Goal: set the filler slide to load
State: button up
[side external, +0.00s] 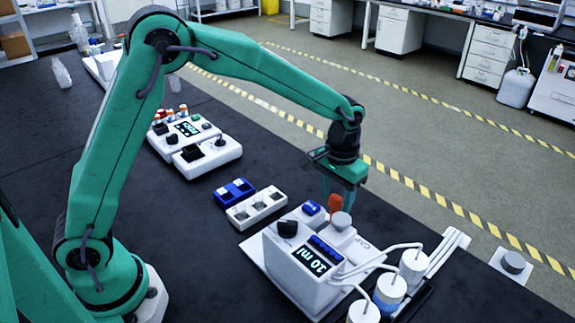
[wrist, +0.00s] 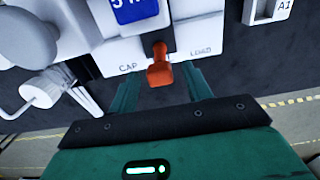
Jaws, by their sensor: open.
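The filler slide's orange handle (wrist: 160,70) stands on the white filler unit (side external: 290,275), between the printed words CAP on its left and LOAD on its right in the wrist view. It looks roughly midway, slightly nearer CAP; its exact setting is unclear. A dark slot runs behind it. In the side view the orange handle (side external: 335,202) shows just under my gripper. My gripper (wrist: 162,80) is open, with one teal finger on each side of the handle, apart from it. My gripper (side external: 338,194) points down over the unit's far end.
A white block with square wells (side external: 256,208) and a blue block (side external: 234,191) lie to the left.

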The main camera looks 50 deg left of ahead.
jog(key=shift+f, duration=0.2)
grip_shut()
jog(key=a, duration=0.8)
jog(key=shift+r, duration=0.1)
grip_release()
notch_tip(320, 180, up, 8)
dwell(0.9)
